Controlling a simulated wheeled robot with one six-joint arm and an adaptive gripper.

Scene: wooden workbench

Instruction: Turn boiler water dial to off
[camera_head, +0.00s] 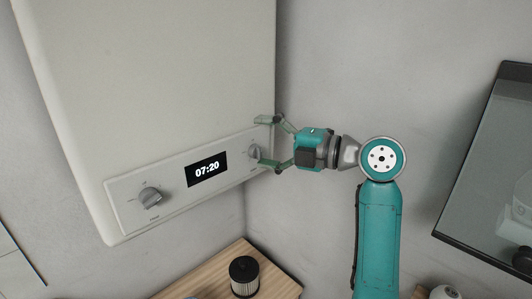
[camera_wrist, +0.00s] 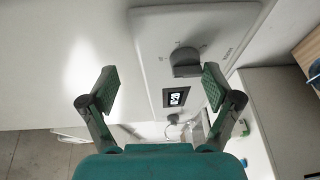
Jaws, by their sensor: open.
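The white boiler (camera_head: 160,90) hangs on the wall, with a control panel low on its front. The panel has a grey left dial (camera_head: 150,197) and a grey right dial (camera_head: 253,152). Their labels are too small to read, so I cannot tell which is the water dial. My gripper (camera_head: 265,141) is open and empty at the panel's right end, its fingers above and below the right dial. In the wrist view the near dial (camera_wrist: 185,62) shows between the open fingers of my gripper (camera_wrist: 160,72), closer to the right finger. Contact cannot be made out.
A display (camera_head: 207,169) reading 07:20 sits between the dials. A wooden worktop (camera_head: 275,280) with a dark-lidded jar (camera_head: 244,276) is below. A dark glass-like panel (camera_head: 490,170) is at the right. The wall right of the boiler is bare.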

